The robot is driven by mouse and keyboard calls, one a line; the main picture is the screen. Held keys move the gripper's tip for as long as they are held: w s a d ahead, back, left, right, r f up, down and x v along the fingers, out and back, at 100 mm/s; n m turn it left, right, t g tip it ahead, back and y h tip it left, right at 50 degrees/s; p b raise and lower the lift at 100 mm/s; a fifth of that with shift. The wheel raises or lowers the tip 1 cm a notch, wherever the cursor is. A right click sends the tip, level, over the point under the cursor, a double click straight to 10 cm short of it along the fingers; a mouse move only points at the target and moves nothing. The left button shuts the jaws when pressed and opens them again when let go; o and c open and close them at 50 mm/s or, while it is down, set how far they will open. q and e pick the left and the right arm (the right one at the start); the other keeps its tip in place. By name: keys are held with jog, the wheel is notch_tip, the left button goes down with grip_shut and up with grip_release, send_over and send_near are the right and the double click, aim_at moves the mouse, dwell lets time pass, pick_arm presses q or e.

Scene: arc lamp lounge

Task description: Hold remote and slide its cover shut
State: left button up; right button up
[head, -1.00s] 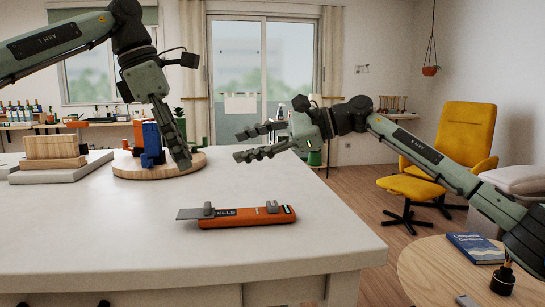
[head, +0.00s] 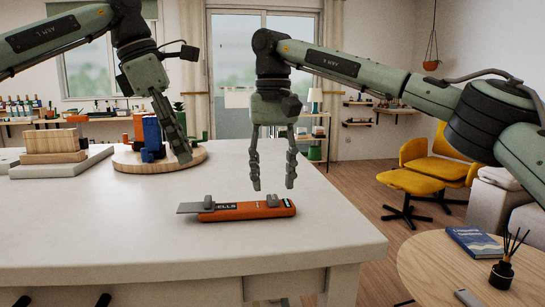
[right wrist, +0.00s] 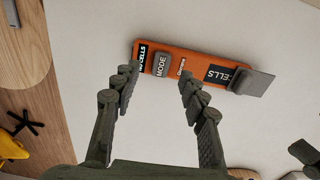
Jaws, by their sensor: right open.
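The orange remote (head: 245,210) lies flat on the white table, long side across the head view. Its grey cover (head: 188,208) sticks out past the left end, leaving the dark CELLS area partly bare. A grey block (head: 272,201) stands on its right part. In the right wrist view the remote (right wrist: 200,66) runs across the top, with the cover (right wrist: 252,82) at the right. My right gripper (head: 272,187) points down above the right part, fingers spread and empty, apart from it. My left gripper (head: 184,157) hangs over the round board; its finger gap is hidden.
A round wooden board (head: 125,171) with blue and orange blocks stands at the table's back left, near my left gripper. A wood block (head: 52,145) sits on a pale slab further left. The table around the remote is clear. A side table (head: 445,262) stands right.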

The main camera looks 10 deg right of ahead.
aim_at(273, 196)
jog(key=shift+f, duration=1.55)
grip_shut()
